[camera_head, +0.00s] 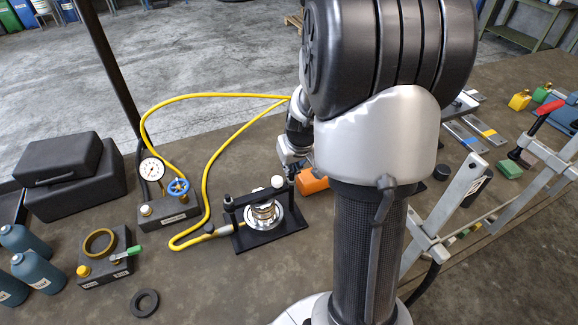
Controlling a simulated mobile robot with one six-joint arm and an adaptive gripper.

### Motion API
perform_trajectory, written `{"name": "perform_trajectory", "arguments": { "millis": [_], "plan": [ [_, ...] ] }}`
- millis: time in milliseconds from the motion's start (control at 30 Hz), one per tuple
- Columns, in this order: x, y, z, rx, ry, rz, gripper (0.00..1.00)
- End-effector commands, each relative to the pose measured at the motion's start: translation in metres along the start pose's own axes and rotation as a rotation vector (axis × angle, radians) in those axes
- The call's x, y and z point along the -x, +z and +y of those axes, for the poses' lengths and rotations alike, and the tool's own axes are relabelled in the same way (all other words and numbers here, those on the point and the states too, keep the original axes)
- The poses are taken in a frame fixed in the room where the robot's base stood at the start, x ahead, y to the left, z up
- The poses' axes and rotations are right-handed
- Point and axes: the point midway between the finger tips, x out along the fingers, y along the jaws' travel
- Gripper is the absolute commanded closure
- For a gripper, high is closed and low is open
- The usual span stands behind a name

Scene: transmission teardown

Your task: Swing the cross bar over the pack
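The pack (264,213) is a stack of shiny metal discs on a black base plate (248,241) in the head view. The black cross bar (251,196) runs from the left post (232,214) toward the right post, passing along the top of the pack. I cannot tell whether its right end is seated. A pale knob (277,182) stands near the right end. My gripper (291,172) is at that right end, beside the knob. My arm hides much of it, and its fingers are too small to read.
A pump block with a gauge (151,169) and blue valve wheel (178,187) stands left of the fixture, with a yellow hose (206,170) looping around. An orange object (312,181) lies right of my gripper. Black cases (75,178) and blue bottles (35,272) stand far left.

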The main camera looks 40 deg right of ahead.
Motion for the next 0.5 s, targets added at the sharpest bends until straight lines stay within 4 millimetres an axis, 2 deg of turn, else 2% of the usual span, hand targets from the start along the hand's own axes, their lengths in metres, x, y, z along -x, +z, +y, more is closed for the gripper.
{"name": "perform_trajectory", "arguments": {
  "millis": [33, 167, 500],
  "plan": [
    [-0.002, 0.013, -0.002, 0.002, -0.01, -0.033, 1.0],
    [0.011, 0.01, -0.002, 0.001, -0.008, -0.026, 1.0],
    [0.061, 0.001, -0.001, 0.001, -0.002, -0.015, 1.0]
  ]
}}
